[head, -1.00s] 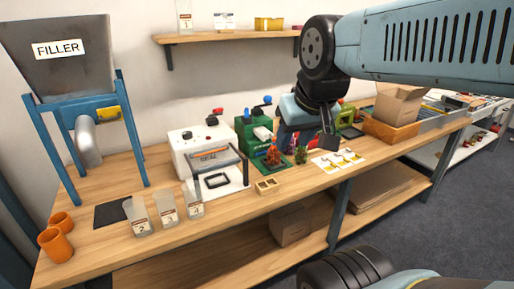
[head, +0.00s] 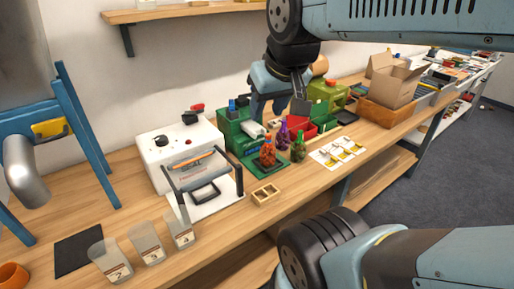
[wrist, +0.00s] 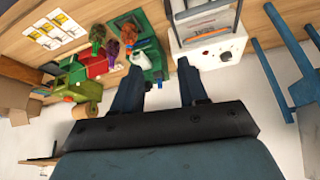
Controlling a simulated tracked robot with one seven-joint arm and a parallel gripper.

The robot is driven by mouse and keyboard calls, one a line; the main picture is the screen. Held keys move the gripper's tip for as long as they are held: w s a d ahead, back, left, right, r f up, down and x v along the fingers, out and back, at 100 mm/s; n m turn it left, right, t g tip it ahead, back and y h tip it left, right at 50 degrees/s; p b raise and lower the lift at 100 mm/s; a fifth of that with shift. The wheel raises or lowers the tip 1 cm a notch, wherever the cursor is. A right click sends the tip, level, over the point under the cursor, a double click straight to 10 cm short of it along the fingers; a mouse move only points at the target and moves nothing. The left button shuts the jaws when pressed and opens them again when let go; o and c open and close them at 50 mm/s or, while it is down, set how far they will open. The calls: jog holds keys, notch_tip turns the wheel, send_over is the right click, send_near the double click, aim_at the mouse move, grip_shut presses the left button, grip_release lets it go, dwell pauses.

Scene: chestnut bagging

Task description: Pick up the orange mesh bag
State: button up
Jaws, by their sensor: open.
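The orange mesh bag (head: 267,154) stands upright on a green mat on the workbench, in front of a green machine. It also shows in the wrist view (wrist: 143,50), above and left of my fingers. A green mesh bag (head: 298,150) stands to its right, and a purple mesh bag (head: 283,136) stands behind, between the two. My gripper (head: 279,110) hangs above and behind the bags. Its two fingers (wrist: 161,78) are apart with nothing between them. It is not touching the orange bag.
A white sealing machine (head: 180,150) with a raised handle stands left of the bags. A small wooden tray (head: 266,194) and several cards (head: 337,152) lie near the front edge. A red bin (head: 303,128) is behind the bags. A cardboard box (head: 392,82) stands to the right.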

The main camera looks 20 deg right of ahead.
jog(key=o, duration=0.3)
jog(key=shift+w+d, duration=0.2)
jog(key=shift+w, duration=0.05)
jog(key=o, duration=0.6)
jog(key=shift+g, duration=0.7)
jog(key=w, duration=0.2)
jog(key=w+d, duration=0.1)
jog(key=w, duration=0.1)
jog(key=w+f, duration=0.1)
jog(key=w, duration=0.1)
jog(key=shift+d, duration=0.3)
jog(key=g, duration=0.4)
send_over(268, 144)
notch_tip(268, 144, down, 12)
jog(key=shift+w+d+f, duration=0.45)
jog(key=shift+w+f, duration=0.1)
jog(key=shift+f, duration=0.15)
notch_tip(268, 144, down, 8)
jog(key=shift+f, duration=0.2)
jog(key=shift+s+a+f, duration=0.1)
jog(key=shift+a+f, duration=0.05)
jog(key=shift+f, duration=1.15)
jog(key=shift+s+a+f, duration=0.1)
jog(key=shift+f, duration=1.2)
